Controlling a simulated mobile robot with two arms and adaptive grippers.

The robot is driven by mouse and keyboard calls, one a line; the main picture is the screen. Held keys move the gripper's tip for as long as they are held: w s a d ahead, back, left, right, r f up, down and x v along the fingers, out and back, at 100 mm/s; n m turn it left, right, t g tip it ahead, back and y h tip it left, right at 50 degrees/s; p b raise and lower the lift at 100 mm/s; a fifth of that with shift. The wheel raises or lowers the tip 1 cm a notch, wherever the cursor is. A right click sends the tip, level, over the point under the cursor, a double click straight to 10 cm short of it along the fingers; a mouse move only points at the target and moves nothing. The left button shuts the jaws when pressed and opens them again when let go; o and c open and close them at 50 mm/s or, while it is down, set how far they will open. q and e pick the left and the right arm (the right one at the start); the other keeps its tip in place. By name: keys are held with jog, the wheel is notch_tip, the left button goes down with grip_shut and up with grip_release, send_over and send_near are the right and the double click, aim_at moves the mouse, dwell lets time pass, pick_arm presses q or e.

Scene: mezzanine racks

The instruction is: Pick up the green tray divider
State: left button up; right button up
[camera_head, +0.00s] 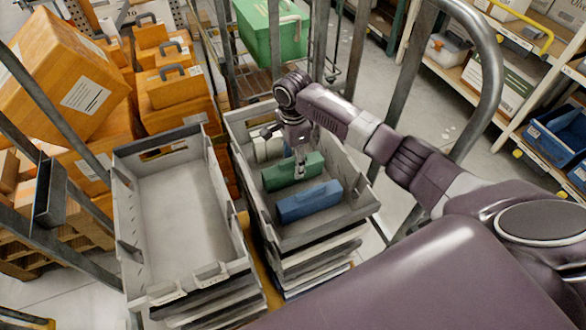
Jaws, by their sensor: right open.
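The green tray divider (283,174) lies in the right-hand grey tray (342,211), the top one of a stack. A blue divider (309,201) lies nearer to me in the same tray, and pale pieces (268,147) sit at its far end. My right gripper (300,171) points down over the green divider, its fingers open. The fingertips are at or just above the divider; I cannot tell if they touch it. They hide a small part of it. My left gripper is not in view.
An empty grey tray (181,209) tops the stack on the left. Metal rack posts (358,50) stand around the trays. Orange cases (176,85) and a large orange box (67,75) are at the left, a green case (272,28) behind. Shelves line the right.

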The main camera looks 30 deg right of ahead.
jog(key=shift+a, duration=0.1)
jog(key=shift+c, duration=0.2)
jog(key=c, duration=1.3)
jog(key=shift+r, duration=0.1)
